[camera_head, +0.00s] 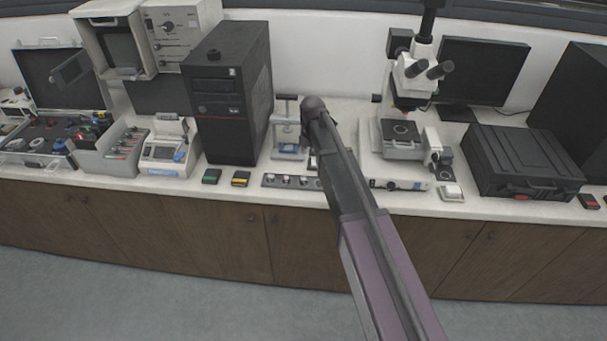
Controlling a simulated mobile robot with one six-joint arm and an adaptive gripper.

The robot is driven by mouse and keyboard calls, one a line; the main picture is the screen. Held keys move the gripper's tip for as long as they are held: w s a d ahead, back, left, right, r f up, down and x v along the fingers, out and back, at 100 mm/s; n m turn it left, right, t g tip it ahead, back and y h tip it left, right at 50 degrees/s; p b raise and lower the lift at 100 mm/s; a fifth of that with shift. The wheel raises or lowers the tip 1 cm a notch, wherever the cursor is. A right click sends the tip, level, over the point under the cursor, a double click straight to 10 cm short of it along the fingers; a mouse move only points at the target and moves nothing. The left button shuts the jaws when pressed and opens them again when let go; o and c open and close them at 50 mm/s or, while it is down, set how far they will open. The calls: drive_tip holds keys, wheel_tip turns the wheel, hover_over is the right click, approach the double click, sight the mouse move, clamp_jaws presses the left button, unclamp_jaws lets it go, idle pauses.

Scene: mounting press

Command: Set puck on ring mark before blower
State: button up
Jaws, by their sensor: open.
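The mounting press, a small stand with a top handle (287,110), is on the counter just left of my arm, partly hidden by it. I cannot pick out the puck for certain. I cannot make out a ring mark or a blower with certainty either. My arm reaches up from the lower right to a dark rounded joint beside the press. My gripper is not visible; the arm hides the spot behind it.
A black computer tower (232,95) stands left of the press. A microscope (405,100) and a black case (522,160) stand to the right. A strip with several knobs (290,181) lies along the front edge. The floor (150,270) is clear.

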drive_tip(key=shift+w+a+r+n+p, duration=0.2)
drive_tip(key=shift+w+a+r+n, duration=0.25)
drive_tip(key=shift+a+n, duration=0.15)
drive_tip(key=shift+w+a+r+n+p, duration=0.2)
drive_tip(key=shift+w+a+r+n, duration=0.15)
drive_tip(key=shift+a+n, duration=0.2)
drive_tip(key=shift+f, duration=0.2)
drive_tip(key=b, duration=0.8)
hover_over(303, 179)
drive_tip(key=f, duration=0.8)
drive_tip(key=shift+w+d, duration=0.2)
drive_tip(key=shift+d, duration=0.15)
drive_tip(key=shift+f+b, duration=0.2)
drive_tip(key=shift+b, duration=0.1)
drive_tip(key=shift+f, duration=0.15)
drive_tip(key=f+b, duration=0.3)
drive_tip(key=shift+s+a, duration=0.15)
drive_tip(key=shift+a, duration=0.1)
drive_tip(key=shift+f+b, duration=0.95)
drive_tip(key=shift+b, duration=0.15)
